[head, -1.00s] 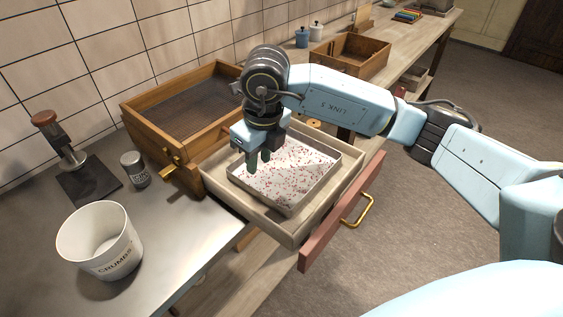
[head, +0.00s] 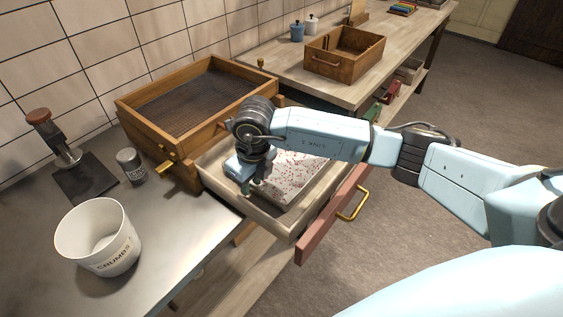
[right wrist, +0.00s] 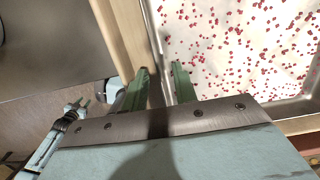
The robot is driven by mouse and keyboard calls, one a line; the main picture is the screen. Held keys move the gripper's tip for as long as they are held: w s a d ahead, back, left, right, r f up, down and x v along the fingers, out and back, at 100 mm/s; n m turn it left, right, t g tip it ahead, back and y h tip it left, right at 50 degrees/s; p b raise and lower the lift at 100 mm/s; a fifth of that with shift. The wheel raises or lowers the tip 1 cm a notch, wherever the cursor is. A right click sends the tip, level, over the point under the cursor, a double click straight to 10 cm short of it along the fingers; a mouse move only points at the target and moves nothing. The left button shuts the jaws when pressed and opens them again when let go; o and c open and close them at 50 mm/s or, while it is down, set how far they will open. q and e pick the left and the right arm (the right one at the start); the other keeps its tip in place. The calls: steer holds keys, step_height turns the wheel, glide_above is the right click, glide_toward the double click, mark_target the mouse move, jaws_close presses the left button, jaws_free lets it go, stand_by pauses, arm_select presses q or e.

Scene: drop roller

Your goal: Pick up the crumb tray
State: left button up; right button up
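The crumb tray (head: 286,206) is a pale shallow tray with red-speckled crumbs, lying inside the pulled-out wooden drawer (head: 270,221). My right arm hides its far part in the head view. My right gripper (head: 250,190) is down at the tray's left side. In the right wrist view, the green fingers (right wrist: 160,84) are apart, one on each side of the tray's side wall. The tray (right wrist: 290,106) fills the upper right there. The gap between the fingers shows that they are not closed on the wall.
A wooden sieve box (head: 190,100) stands behind the drawer. A white crumbs bucket (head: 98,240), a small grey tin (head: 131,166) and a tamper on a dark plate (head: 85,182) stand on the metal counter. A wooden crate (head: 345,53) sits on the far bench.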

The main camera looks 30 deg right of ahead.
jaws_close()
steer(key=shift+r, duration=0.2)
